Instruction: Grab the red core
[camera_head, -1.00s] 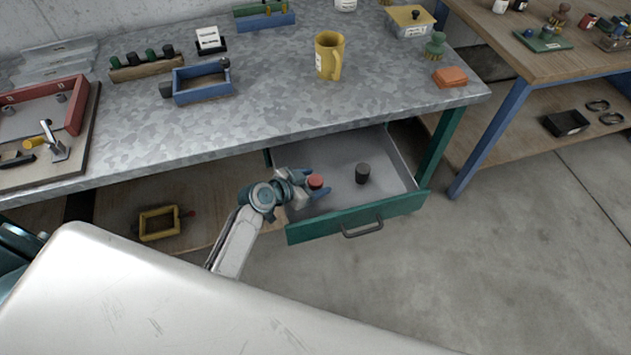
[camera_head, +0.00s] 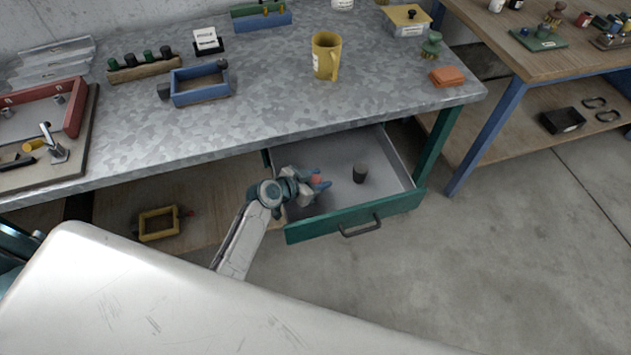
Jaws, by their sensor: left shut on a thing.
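The red core (camera_head: 316,177) is a small red cylinder, partly hidden between the fingers of my left gripper (camera_head: 318,182). The gripper is shut on it, at the left part of the open drawer (camera_head: 335,151). How high the core is above the drawer floor is hard to tell. A dark core (camera_head: 360,173) stands upright in the drawer, to the right of my gripper and apart from it. My right gripper is not in view.
The drawer front (camera_head: 355,216) with its handle is pulled out below the grey worktop (camera_head: 270,110). A yellow mug (camera_head: 325,58), a blue frame (camera_head: 201,84) and an orange block (camera_head: 447,76) are on the worktop. A yellow frame (camera_head: 158,223) lies on the lower shelf.

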